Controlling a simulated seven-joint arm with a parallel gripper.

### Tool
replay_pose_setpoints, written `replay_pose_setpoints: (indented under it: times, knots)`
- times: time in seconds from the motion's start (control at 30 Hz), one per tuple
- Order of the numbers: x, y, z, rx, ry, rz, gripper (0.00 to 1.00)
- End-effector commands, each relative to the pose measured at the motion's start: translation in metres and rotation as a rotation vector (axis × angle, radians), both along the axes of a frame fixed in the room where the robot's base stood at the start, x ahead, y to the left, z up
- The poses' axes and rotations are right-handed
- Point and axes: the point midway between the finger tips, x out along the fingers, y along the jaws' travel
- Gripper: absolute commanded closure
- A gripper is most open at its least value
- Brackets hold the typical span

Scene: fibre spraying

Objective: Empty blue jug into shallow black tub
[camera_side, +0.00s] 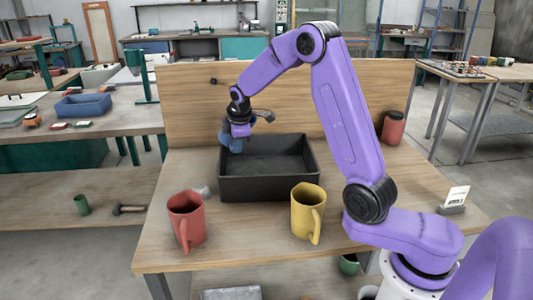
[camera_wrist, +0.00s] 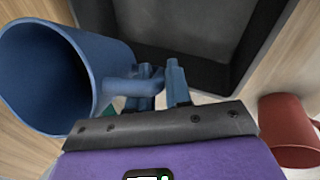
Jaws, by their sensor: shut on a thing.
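The blue jug (camera_wrist: 62,75) fills the left of the wrist view, its round mouth turned toward the camera. No contents can be made out inside it. My gripper (camera_wrist: 160,82) is shut on the jug's handle. In the side view the jug (camera_side: 229,141) is small and partly hidden by my gripper (camera_side: 238,130), at the back left edge of the tub. The shallow black tub (camera_side: 262,188) sits on the wooden table, and its visible floor looks bare. Its dark inside and wall also show at the top of the wrist view (camera_wrist: 190,25).
A red mug (camera_side: 185,220) and a yellow mug (camera_side: 307,212) stand in front of the tub. A red canister (camera_side: 393,128) and a small card stand (camera_side: 455,201) are to the right. A wooden back panel (camera_side: 200,100) rises behind the tub.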

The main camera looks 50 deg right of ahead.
Motion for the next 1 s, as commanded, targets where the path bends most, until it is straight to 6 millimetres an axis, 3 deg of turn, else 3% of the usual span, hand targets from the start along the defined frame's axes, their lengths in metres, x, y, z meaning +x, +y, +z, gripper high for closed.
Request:
replay_pose_setpoints:
  times: [0.3, 1.0]
  knots:
    - [-0.005, -0.001, -0.008, 0.037, -0.146, 0.007, 1.0]
    - [-0.005, -0.002, -0.013, 0.053, -0.243, 0.013, 1.0]
